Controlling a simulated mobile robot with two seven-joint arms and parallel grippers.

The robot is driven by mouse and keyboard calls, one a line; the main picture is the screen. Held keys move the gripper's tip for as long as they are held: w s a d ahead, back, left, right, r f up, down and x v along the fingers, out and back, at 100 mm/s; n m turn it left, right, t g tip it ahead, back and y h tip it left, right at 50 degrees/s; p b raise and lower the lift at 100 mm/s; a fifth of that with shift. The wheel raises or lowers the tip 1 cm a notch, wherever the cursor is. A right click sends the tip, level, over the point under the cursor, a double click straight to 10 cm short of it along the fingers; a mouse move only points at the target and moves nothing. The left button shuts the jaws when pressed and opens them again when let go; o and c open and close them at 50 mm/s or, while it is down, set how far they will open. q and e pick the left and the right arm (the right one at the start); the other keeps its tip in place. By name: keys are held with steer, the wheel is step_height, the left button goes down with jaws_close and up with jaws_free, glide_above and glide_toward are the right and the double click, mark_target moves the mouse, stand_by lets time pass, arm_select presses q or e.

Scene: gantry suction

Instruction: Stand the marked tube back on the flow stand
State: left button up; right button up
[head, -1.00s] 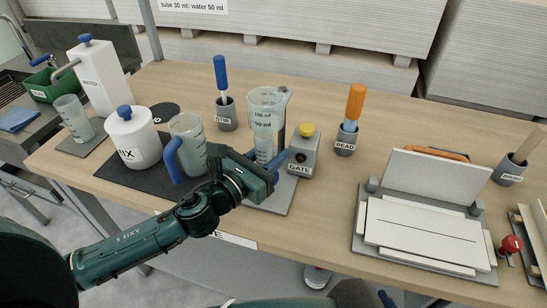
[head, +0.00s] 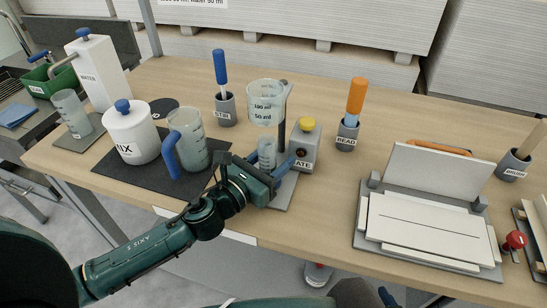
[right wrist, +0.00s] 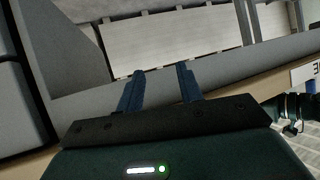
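The marked tube (head: 267,151), small and clear, is upright in the head view, below the clear cup (head: 266,100) of the flow stand. The stand has a dark post (head: 283,130) and a grey base plate (head: 284,193). My left gripper (head: 275,164) is at the tube, with a blue finger showing in front of its lower part. It appears shut on the tube; the far finger and the tube's foot are mostly hidden, so I cannot tell whether the foot touches the plate. My right gripper (right wrist: 160,85) is open and empty in the right wrist view.
The gate box (head: 306,143) with a yellow knob stands close right of my left gripper. A blue-handled jug (head: 190,140) and white MIX pot (head: 132,135) stand left on a dark mat. STIR (head: 226,110) and BEAD (head: 347,136) holders stand behind. Wood in front of BEAD is clear.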

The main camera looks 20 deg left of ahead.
arm_select(q)
steer(key=shift+o, duration=0.3)
steer(key=shift+r, duration=0.15)
steer(key=shift+s+a, duration=0.1)
steer(key=shift+s, duration=0.15)
steer(key=b+v, duration=0.2)
steer(key=v, duration=0.8)
steer(key=shift+b, duration=0.35)
steer(key=shift+s+a, duration=0.25)
steer(key=shift+s, duration=0.45)
arm_select(e)
steer(key=shift+a+f+m, duration=0.15)
steer(key=shift+f+m, duration=0.15)
steer(key=shift+f, duration=0.5)
